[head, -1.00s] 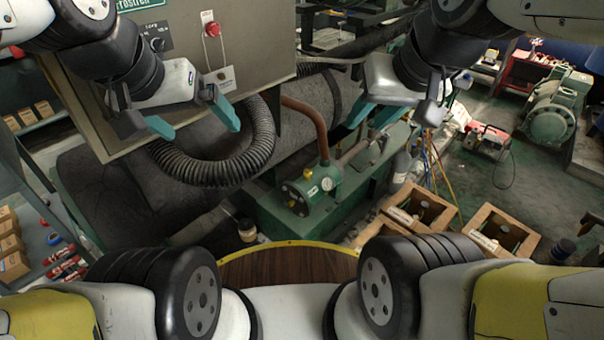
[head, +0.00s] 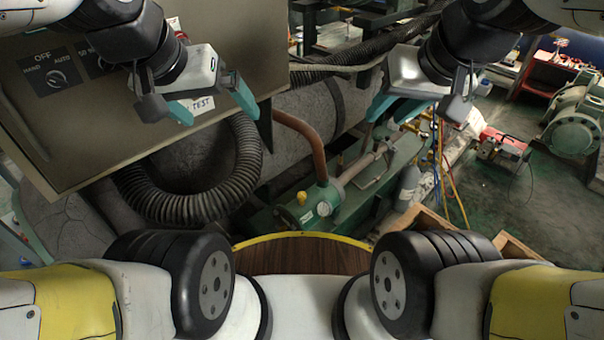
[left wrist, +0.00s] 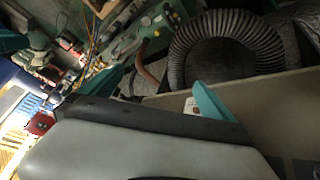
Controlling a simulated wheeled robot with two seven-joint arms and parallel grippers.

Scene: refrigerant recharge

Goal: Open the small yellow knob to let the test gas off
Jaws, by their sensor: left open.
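The small yellow knob (head: 302,197) sits on top of the green cylinder end (head: 320,207) of the machine, beside a round pale gauge face, in the lower middle of the head view. My left gripper (head: 214,106) is open and empty, in front of the grey cabinet, up and left of the knob. Its two teal fingers are apart. My right gripper (head: 390,108) is up and right of the knob, with its teal fingers apart and nothing seen between them.
The grey cabinet (head: 90,125) with switches fills the upper left, close to my left arm. A black ribbed hose (head: 250,165) loops below it, and a brown pipe (head: 318,150) rises from the cylinder. Coloured hoses (head: 442,165) hang at the right. Open floor (head: 500,200) lies further right.

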